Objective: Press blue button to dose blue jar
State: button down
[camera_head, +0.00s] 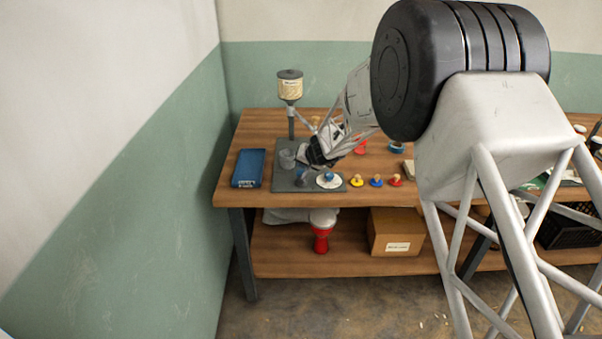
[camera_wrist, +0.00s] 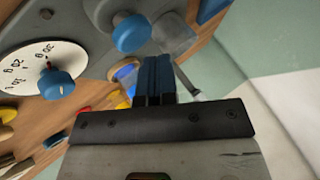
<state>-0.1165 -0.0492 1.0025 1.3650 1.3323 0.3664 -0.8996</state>
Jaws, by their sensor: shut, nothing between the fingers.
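My gripper (camera_head: 303,158) is shut and empty, pointing down at the grey base plate (camera_head: 284,184) of the dispenser. Its blue fingers (camera_wrist: 157,62) show in the wrist view. A round blue button (camera_wrist: 131,33) is just left of the fingertips there; I cannot tell whether they touch. It also shows beneath the gripper in the head view (camera_head: 300,172). A white dial (camera_wrist: 22,64) with a blue knob (camera_wrist: 56,84) is beside it. A blue round thing with a tan rim (camera_wrist: 126,74) is partly hidden by the fingers; I cannot tell whether it is the jar.
The dispenser's hopper (camera_head: 290,86) stands on a post behind the plate. A grey cup (camera_head: 287,158) is left of my gripper. A blue tray (camera_head: 249,168) lies at the left. Yellow (camera_head: 357,183), blue (camera_head: 376,182) and red (camera_head: 395,181) knobbed pieces line the front edge.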

jog(key=shift+f, duration=0.2)
jog(key=shift+f, duration=0.25)
jog(key=shift+f, duration=0.95)
dwell(1.9)
jog(key=shift+r, duration=1.4)
jog(key=shift+r, duration=0.1)
jog(key=shift+r, duration=2.45)
